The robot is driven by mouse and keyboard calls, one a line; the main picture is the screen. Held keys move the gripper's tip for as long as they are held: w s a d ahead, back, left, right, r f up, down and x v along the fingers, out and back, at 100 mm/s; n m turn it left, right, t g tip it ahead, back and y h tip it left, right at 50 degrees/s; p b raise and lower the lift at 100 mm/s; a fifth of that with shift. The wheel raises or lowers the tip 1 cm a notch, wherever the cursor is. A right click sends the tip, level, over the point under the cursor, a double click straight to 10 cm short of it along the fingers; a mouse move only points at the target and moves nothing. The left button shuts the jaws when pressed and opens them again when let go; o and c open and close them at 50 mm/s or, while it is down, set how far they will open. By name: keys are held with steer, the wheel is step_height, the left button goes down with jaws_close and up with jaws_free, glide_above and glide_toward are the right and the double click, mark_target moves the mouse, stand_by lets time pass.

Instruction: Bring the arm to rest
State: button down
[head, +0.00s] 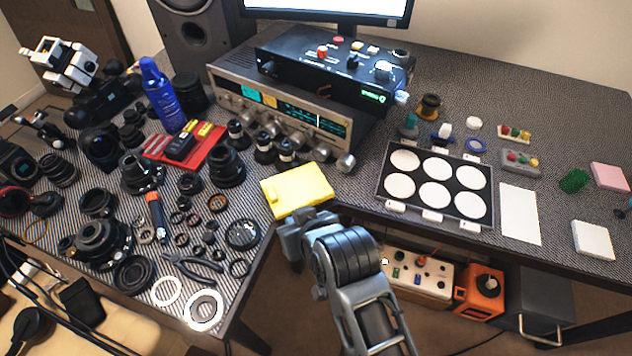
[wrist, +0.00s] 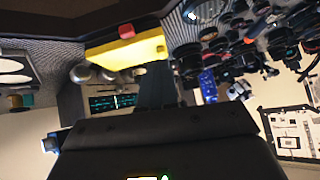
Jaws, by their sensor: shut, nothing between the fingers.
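My arm reaches up from the bottom of the head view, and my gripper (head: 300,218) is at the front edge of the table, just in front of a yellow block (head: 298,186). The gripper is shut with nothing in it; its fingertips are hard to make out. In the wrist view the dark gripper body (wrist: 158,92) fills the lower middle. The yellow block (wrist: 125,52) shows beyond it with a small red part on it. I cannot tell whether the gripper touches the block.
Lenses, rings and pliers (head: 200,262) crowd the left table. A silver receiver (head: 300,115) stands behind the block. A tray with white discs (head: 385,190), a white sheet (head: 520,213) and small parts lie to the right. An orange box (head: 480,293) sits below the table.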

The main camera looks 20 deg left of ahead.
steer(key=s+d+f+m+t+h, duration=0.1)
steer(key=s+d+m+t, duration=0.2)
steer(key=s+d, duration=0.65)
steer(key=s+d+m+t+h, duration=0.25)
steer(key=s+d, duration=0.45)
steer(key=d, duration=0.6)
steer(key=s+d+r+m+t+h+b, duration=0.1)
steer(key=s+d+r+m+t+h, duration=0.1)
steer(key=s+d+r, duration=1.1)
step_height(320, 180, up, 2)
steer(key=shift+s+r+m+t+h, duration=0.1)
steer(key=shift+s+m+t+h, duration=0.25)
steer(key=shift+s+t+h, duration=0.35)
steer(key=shift+a, duration=0.1)
